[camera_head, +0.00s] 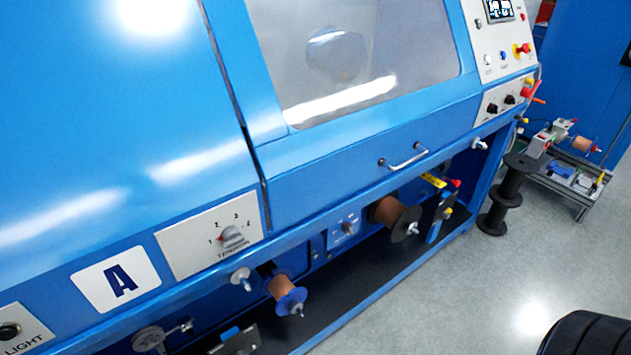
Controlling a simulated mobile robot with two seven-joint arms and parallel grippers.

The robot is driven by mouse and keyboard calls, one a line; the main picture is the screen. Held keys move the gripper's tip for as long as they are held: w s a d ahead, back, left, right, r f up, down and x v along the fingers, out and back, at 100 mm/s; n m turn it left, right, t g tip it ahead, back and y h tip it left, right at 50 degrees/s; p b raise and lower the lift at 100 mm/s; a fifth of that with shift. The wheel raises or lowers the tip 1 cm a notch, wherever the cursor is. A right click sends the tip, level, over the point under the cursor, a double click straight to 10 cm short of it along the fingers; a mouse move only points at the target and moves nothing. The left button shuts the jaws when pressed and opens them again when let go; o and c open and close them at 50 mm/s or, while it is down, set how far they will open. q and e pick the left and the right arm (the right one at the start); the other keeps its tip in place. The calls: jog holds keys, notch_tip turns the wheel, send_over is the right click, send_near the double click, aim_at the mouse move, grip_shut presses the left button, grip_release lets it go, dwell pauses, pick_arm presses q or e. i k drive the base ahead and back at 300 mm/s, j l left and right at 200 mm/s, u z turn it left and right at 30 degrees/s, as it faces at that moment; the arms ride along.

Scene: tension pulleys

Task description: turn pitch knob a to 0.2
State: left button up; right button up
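A large blue machine (80,130) fills the left and middle of the head view, with a white plate marked A (116,280) on its front. Right of that plate is a panel with a grey knob (232,238), labelled TENSION and numbered 1 to 4. A smaller panel with a knob (346,228) sits lower, inside the open bay; its lettering is too small to read. I cannot tell which knob, if any, is pitch knob a. Neither of my grippers is in view.
Copper-coloured spools (281,286) and (390,211) sit in the bay. A black spool stack (500,196) and a low cart (565,175) stand at the right. The grey floor (470,275) is largely clear.

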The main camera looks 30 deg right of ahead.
aim_at(347, 227)
jog(key=z, duration=1.2)
